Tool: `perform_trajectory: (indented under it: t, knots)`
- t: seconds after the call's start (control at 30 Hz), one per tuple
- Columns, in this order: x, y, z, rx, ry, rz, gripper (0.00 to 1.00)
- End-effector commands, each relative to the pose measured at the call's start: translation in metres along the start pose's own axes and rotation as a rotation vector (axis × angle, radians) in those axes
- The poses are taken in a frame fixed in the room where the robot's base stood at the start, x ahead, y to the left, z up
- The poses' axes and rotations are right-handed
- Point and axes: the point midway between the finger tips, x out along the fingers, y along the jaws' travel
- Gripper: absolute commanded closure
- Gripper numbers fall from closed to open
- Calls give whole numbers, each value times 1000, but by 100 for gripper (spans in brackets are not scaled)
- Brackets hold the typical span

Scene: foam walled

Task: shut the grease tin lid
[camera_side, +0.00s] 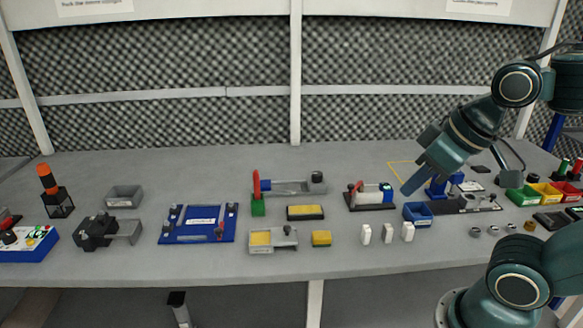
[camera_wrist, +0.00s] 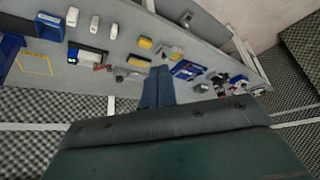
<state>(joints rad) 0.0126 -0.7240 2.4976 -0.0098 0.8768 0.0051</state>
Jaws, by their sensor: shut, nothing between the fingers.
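I cannot surely pick out the grease tin or its lid. Small round grey pieces (camera_side: 493,230) and a small brown piece (camera_side: 529,226) lie at the right front of the table, too small to tell whether any is a lidded tin. My gripper (camera_side: 408,188) has blue fingers and points down and left, appearing above the blue open bin in the side view. Its fingers also show in the wrist view (camera_wrist: 157,88), together with nothing between them. The gripper is shut and empty.
The blue open bin (camera_side: 418,214) and white blocks (camera_side: 387,232) stand near the gripper. A red-handled fixture (camera_side: 370,197) is to its left. A blue board (camera_side: 198,224) lies further left. Coloured bins (camera_side: 545,191) stand right. The front table strip is mostly clear.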

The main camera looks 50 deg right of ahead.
Motion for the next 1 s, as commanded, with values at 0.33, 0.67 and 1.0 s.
perform_trajectory:
  t: [0.33, 0.67, 1.0]
  knots:
    - [40, 7, -35, 77, -12, -13, 100]
    - [98, 24, -69, 204, -10, -54, 100]
    - [163, 50, -89, 378, 4, -110, 100]
